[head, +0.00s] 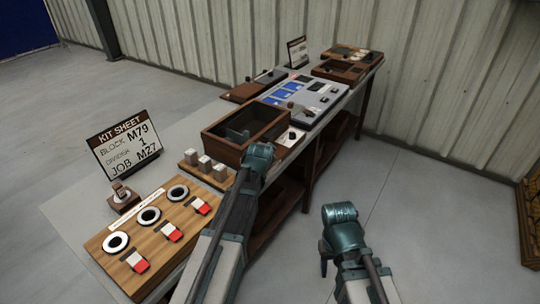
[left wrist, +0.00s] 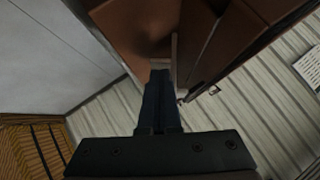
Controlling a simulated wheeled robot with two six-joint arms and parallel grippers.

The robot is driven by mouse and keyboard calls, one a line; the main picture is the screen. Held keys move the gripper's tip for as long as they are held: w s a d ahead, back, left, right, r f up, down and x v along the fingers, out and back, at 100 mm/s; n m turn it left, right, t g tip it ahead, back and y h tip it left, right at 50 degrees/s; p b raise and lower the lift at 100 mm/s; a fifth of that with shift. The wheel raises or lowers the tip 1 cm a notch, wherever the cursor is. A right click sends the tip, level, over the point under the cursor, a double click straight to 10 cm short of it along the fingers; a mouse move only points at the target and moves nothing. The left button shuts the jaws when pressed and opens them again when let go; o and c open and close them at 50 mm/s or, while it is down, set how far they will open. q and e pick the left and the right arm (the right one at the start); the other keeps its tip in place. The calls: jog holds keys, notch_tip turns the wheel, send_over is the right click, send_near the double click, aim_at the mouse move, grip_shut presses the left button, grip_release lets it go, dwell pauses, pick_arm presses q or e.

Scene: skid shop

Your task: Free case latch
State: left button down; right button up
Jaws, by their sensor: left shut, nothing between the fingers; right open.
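A brown wooden case (head: 217,147) with an open top stands on the bench in the head view. My left gripper (head: 258,154) is at the near right corner of the case. In the left wrist view its shut, empty fingers (left wrist: 160,82) point at brown wood (left wrist: 130,25), close to it; I cannot tell whether they touch. A small dark metal fitting (left wrist: 213,90) shows right of the fingers; I cannot tell if it is the latch. In the head view no latch can be made out. My right gripper (head: 340,213) is open and empty, over the floor right of the bench.
A kit sheet sign (head: 124,144) stands at the bench's left edge. A wooden board (head: 118,268) with several rings and red-white tabs lies in front. Grey blocks (head: 205,164) sit beside the case. Behind it are a blue-marked panel (head: 305,95) and another brown box (head: 338,72).

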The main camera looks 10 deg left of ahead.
pick_arm(q)
jog(key=shift+a+r, duration=0.15)
jog(key=shift+a, duration=0.1)
jog(key=shift+r, duration=0.1)
jog(key=shift+d+r+p, duration=0.2)
jog(key=shift+r+p, duration=0.35)
jog(key=shift+p, duration=0.2)
jog(key=d+p+v, duration=0.1)
jog(key=p+v, duration=0.7)
jog(key=v, duration=0.4)
jog(key=shift+w+d+r, duration=0.4)
jog(key=shift+d, duration=0.1)
